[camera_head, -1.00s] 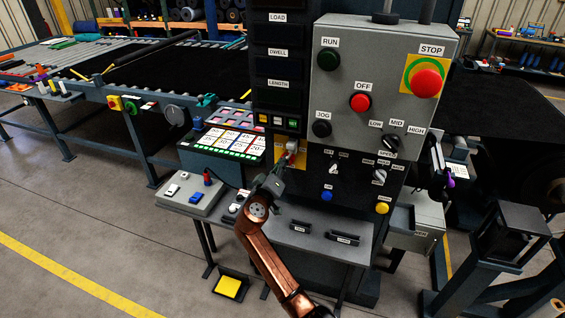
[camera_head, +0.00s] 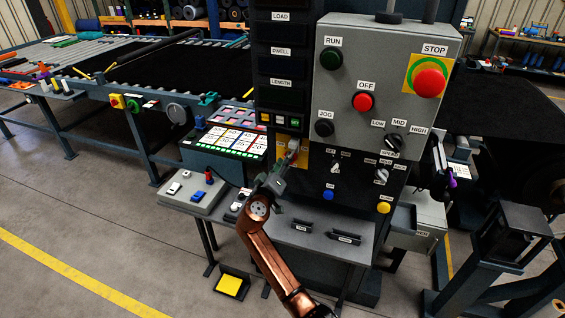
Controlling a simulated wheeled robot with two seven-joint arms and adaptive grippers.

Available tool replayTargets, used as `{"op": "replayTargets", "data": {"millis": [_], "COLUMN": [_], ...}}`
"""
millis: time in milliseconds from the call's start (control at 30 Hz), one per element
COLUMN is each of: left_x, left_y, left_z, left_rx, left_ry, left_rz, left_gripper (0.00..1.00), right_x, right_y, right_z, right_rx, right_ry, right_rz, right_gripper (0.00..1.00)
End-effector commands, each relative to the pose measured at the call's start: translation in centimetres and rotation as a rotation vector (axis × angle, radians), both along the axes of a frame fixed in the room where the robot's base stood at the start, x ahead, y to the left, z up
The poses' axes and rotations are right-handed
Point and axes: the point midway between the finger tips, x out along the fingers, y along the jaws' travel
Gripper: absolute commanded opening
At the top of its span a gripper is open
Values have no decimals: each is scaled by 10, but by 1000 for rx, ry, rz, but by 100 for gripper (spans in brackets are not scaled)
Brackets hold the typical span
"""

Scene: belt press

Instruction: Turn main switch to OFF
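The main switch appears to be on a yellow plate (camera_head: 305,159) low on the left side of the dark press column. Its handle is mostly hidden by my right gripper (camera_head: 290,152), and its angle is too small to read. My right gripper is at the front of this plate, with its fingertips at or against the handle; a copper arm reaches up to it from the bottom of the picture. The finger gap is too small to tell open from shut. My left gripper is not in view.
A grey control box (camera_head: 378,95) with a red OFF button (camera_head: 363,102) and red STOP button (camera_head: 429,82) overhangs at upper right. A lit label panel (camera_head: 225,146) and a small grey button box (camera_head: 191,190) stand left of the arm. A shelf (camera_head: 315,233) lies below.

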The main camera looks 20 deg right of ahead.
Motion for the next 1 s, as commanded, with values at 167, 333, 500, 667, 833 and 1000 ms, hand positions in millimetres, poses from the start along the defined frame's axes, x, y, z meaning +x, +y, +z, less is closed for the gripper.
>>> {"op": "replayTargets", "data": {"millis": [167,333,500,667,833,1000], "left_x": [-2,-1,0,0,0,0], "left_y": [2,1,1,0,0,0], "left_z": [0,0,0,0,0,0], "left_rx": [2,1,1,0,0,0], "left_ry": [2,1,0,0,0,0], "left_rz": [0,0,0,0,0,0], "left_gripper": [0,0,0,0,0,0], "right_x": [-3,-19,-40,-56,-64,-65], "right_y": [1,13,29,40,45,46], "right_z": [-1,-1,-1,-1,0,0], "right_rx": [1,3,2,0,0,0], "right_ry": [1,1,0,1,1,1], "right_rz": [-1,1,1,2,1,1], "right_gripper": [28,28,28,28,28,28]}}
